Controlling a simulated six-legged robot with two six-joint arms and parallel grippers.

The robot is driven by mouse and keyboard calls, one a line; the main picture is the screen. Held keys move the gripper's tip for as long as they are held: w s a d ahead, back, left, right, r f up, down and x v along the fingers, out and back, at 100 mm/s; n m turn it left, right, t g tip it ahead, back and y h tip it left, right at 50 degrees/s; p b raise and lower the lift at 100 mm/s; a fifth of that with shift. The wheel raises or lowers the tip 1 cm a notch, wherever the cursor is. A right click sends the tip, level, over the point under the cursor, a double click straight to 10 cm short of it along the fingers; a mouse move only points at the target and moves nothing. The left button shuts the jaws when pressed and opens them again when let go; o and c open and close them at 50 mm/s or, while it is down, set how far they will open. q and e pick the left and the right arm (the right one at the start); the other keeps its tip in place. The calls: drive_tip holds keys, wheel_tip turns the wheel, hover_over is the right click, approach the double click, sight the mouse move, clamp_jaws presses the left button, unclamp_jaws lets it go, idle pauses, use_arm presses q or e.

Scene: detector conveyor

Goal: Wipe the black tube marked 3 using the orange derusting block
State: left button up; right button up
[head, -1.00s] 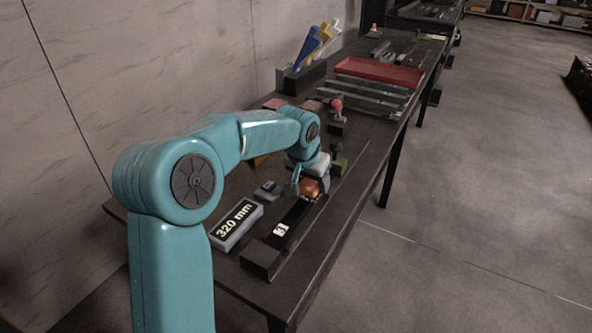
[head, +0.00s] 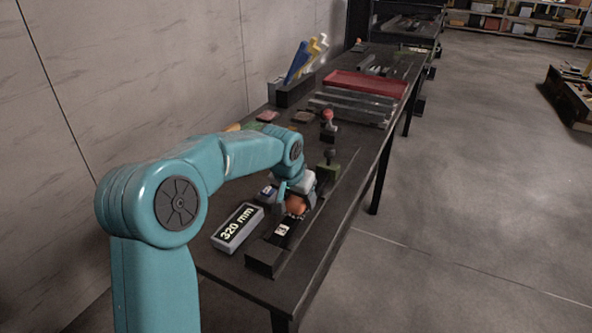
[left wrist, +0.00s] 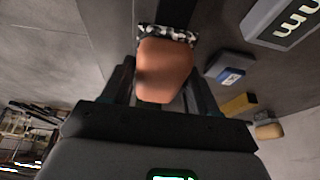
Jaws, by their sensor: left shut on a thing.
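The black tube marked 3 (head: 291,240) lies lengthwise near the table's front end, its white number label (head: 282,230) facing up. My left gripper (head: 294,198) is shut on the orange derusting block (head: 296,206) over the tube, just beyond the label. In the left wrist view the block (left wrist: 164,70) sits between the fingers, with a mottled black-and-white edge. The black tube (left wrist: 172,12) runs out from under that edge. The block appears to touch the tube; the contact face is hidden. My right gripper is not in view.
A grey 320 mm display (head: 238,228) stands left of the tube, with a small blue-labelled box (head: 268,192) behind it. A dark block (head: 264,258) is at the tube's near end.

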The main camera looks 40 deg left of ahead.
use_arm(q)
wheel_tip(320, 180, up, 2)
drive_tip(key=shift+w+a, duration=0.1)
drive_tip(key=shift+w, duration=0.05)
drive_tip(key=shift+r+p, duration=0.7)
drive_tip(key=shift+r, duration=0.05)
drive_tip(key=shift+r+p, duration=0.65)
drive_tip(key=shift+r, duration=0.05)
drive_tip(key=shift+r+p, duration=1.25)
drive_tip(key=shift+r, duration=0.45)
